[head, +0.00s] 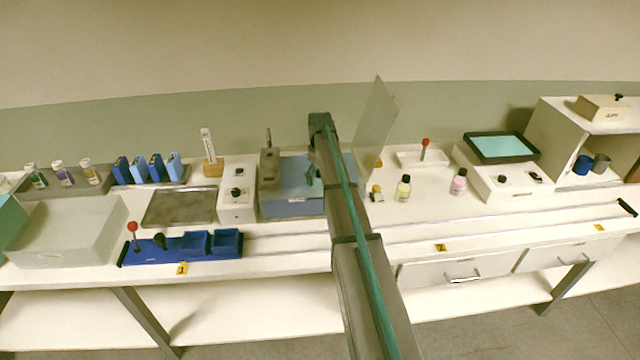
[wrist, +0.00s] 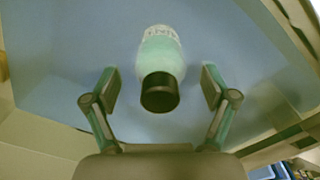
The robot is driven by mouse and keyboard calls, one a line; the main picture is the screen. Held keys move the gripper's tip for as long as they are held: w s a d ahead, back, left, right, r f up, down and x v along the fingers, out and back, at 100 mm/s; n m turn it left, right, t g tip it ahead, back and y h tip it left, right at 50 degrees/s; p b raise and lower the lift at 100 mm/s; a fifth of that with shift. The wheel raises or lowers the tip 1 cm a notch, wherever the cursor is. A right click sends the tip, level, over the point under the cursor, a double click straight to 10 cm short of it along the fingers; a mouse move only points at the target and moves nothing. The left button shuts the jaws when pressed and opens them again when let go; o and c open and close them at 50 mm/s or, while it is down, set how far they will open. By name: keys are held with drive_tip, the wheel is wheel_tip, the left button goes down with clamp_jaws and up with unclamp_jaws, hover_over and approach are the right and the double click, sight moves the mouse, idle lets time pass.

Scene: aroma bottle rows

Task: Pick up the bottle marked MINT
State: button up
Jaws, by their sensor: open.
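A bottle with pale green contents and a dark cap (wrist: 160,70) shows in the wrist view. It is on a flat blue surface (wrist: 60,55), with its cap toward me. White lettering is at its far end, too blurred to read surely as MINT. My gripper (wrist: 158,85) is open, with one finger on each side of the bottle and a gap on both sides.
A clear upright panel (head: 376,125) stands just right of my arm. A yellow bottle (head: 403,189) and a pink bottle (head: 458,182) stand farther right. A grey rack (head: 65,190) with several bottles is at the left. A grey block (head: 269,172) stands left of the arm.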

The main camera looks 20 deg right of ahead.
drive_tip(key=shift+f, duration=0.3)
drive_tip(key=c, duration=1.6)
drive_tip(key=shift+o, duration=0.2)
